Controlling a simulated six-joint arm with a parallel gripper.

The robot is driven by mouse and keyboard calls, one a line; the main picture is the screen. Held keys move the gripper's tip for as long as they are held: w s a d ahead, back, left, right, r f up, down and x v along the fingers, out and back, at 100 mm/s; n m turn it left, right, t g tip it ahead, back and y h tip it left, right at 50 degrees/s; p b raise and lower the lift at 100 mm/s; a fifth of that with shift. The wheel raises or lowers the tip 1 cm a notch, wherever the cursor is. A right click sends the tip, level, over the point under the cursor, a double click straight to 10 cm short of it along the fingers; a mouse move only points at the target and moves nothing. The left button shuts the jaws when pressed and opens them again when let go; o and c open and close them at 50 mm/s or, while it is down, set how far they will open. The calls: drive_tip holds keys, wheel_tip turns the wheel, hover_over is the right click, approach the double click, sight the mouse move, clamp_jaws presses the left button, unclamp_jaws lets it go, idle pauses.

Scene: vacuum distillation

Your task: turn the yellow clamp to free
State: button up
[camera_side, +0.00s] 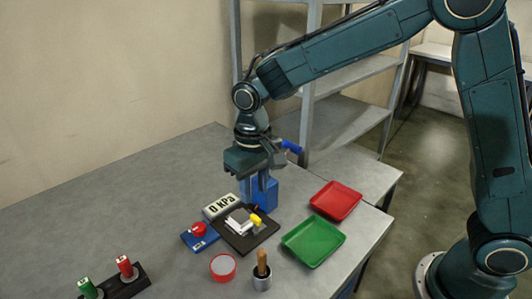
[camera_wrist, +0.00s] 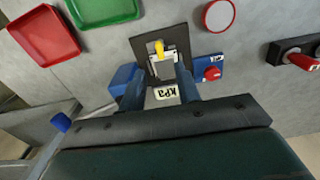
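The yellow clamp (camera_side: 256,219) is a small piece on a silvery-white fixture on a dark square plate (camera_side: 263,236). In the wrist view the yellow clamp (camera_wrist: 159,48) shows upright in the picture, on the dark plate (camera_wrist: 141,48), beyond my fingertips. My gripper (camera_side: 256,190) hangs above the table, pointing down, behind the plate and higher than the clamp. In the wrist view my gripper (camera_wrist: 160,76) has its two fingers well apart, with nothing held between them. The fingers are apart from the clamp.
A "0 kPa" gauge (camera_side: 222,206) and a blue block (camera_side: 266,193) stand close to my gripper. A blue base with a red button (camera_side: 199,229), a red-topped round container (camera_side: 223,266), a cup with a wooden handle (camera_side: 262,272), and green (camera_side: 313,242) and red (camera_side: 336,200) trays surround the plate.

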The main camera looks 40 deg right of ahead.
wheel_tip(320, 180, up, 6)
idle(0.4)
drive_tip(key=shift+r, duration=0.1)
drive_tip(key=s+d+r+t, duration=0.3)
drive_tip(key=s+d+r, duration=0.5)
drive_tip(key=s+d, duration=0.25)
drive_tip(key=s+d+f+t, duration=0.1)
drive_tip(key=s+d, duration=0.1)
drive_tip(key=s, duration=0.4)
drive_tip(key=s+d+f+t, duration=0.1)
drive_tip(key=s+d, duration=0.1)
drive_tip(key=s, duration=0.4)
drive_tip(key=shift+s+d+t, duration=0.25)
drive_tip(key=shift+t, duration=0.05)
